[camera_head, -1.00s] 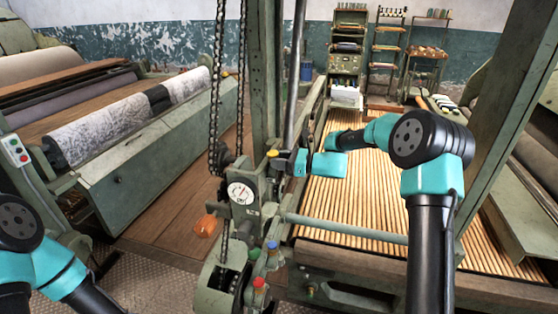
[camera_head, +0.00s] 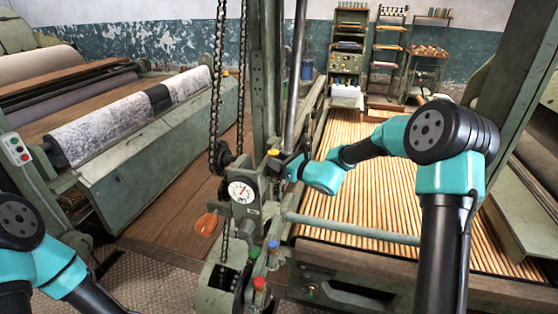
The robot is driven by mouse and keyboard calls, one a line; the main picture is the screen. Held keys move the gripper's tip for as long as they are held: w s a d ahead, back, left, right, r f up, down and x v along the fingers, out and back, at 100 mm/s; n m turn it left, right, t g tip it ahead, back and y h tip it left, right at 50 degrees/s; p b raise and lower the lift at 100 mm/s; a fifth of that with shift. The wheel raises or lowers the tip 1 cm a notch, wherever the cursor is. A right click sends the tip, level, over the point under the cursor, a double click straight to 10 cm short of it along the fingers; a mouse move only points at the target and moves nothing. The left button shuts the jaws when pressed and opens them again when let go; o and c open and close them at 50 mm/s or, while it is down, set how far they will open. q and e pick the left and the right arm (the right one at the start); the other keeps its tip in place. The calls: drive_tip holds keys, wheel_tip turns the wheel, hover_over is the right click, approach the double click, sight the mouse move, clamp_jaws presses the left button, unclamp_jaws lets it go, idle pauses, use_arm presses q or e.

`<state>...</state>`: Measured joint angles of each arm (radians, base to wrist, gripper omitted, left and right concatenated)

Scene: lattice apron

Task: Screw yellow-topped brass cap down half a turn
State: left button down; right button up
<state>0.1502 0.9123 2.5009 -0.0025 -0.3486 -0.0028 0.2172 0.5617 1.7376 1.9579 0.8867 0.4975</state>
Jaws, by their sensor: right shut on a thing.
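The yellow-topped cap (camera_head: 273,153) stands on the green machine block beside the chain, left of the roller bed. My right gripper (camera_head: 279,163) is at this cap, reaching in from the right, and is shut on it. Its fingertips are small and partly hidden, so the exact grip on the brass part is unclear. The cap's yellow top shows above the fingers. My left arm shows at the bottom left, but its gripper is out of the picture.
A dial gauge (camera_head: 241,192) sits just below left of the cap. A blue-topped cap (camera_head: 272,244) and a red-topped cap (camera_head: 259,283) stand lower down. A chain (camera_head: 215,110) and a steel post (camera_head: 297,75) rise close by. An orange piece (camera_head: 206,224) is at left.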

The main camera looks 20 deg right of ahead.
idle(0.3)
drive_tip(key=o, duration=0.9)
drive_tip(key=shift+w+n+g+y, duration=0.1)
drive_tip(key=shift+n+g+y, duration=0.4)
drive_tip(key=shift+y, duration=0.1)
drive_tip(key=shift+w+d+n+g+y, duration=0.15)
drive_tip(key=shift+n+g+y, duration=0.8)
drive_tip(key=shift+g, duration=0.2)
drive_tip(key=shift+w+d+n+g+y, duration=0.1)
drive_tip(key=shift+n+g+y, duration=0.85)
drive_tip(key=shift+g, duration=0.2)
drive_tip(key=v, duration=1.8)
drive_tip(key=shift+s+a+f+n+g+h, duration=0.85)
drive_tip(key=shift+s+a+f, duration=1.2)
drive_tip(key=shift+f, duration=1.6)
drive_tip(key=shift+s+a+f+n+g+h, duration=0.5)
drive_tip(key=shift+s+a+f+g+h, duration=1.1)
drive_tip(key=shift+f, duration=2)
drive_tip(key=shift+s+a+f+n+g+h, duration=0.25)
drive_tip(key=shift+s+a+f+n+h, duration=0.5)
drive_tip(key=shift+s+a+f, duration=2.3)
